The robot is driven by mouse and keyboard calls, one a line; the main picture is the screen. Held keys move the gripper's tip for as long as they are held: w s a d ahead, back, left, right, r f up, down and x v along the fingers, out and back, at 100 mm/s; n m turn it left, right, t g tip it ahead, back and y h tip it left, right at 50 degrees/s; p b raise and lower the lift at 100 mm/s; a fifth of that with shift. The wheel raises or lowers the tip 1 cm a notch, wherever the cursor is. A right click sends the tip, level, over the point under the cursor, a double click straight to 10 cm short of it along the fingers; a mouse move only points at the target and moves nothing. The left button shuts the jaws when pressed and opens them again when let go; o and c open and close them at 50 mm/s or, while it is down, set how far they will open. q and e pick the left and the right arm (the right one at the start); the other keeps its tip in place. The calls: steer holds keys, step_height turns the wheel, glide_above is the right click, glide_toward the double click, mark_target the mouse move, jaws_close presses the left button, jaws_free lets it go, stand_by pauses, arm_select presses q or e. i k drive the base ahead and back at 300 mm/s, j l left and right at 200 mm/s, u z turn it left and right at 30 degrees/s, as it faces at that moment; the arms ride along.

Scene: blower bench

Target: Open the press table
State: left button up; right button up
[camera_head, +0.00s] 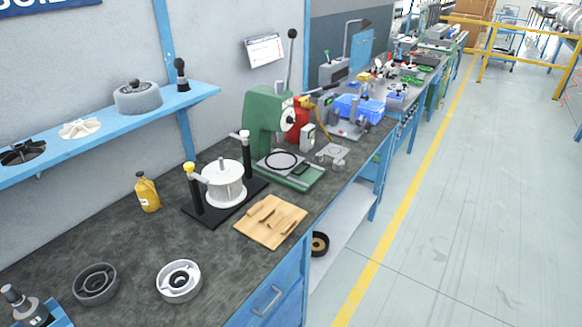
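A green press (266,128) stands on the dark bench top, with a tall black-knobbed lever (290,60) pointing up. At its foot is a flat grey table plate (290,168) with a black ring on it. To its left is a fixture on a black base (228,208), with two black posts that carry a yellow knob and a white knob. A white cylindrical part (224,183) sits between the posts. I cannot tell which of these the task calls the press table. Neither of my grippers shows in the view.
A wooden board (271,221) with cut-outs lies in front of the fixture. A yellow bottle (147,192), a dark ring part (95,284) and a light ring part (179,281) stand on the bench. A blue shelf (110,122) runs above. The floor at right is clear.

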mark_target(280, 162)
steer(key=i+l+u, duration=0.2)
steer(key=u, duration=0.2)
steer(key=i+l+u, duration=0.15)
steer(key=l+u, duration=0.15)
steer(key=u, duration=0.15)
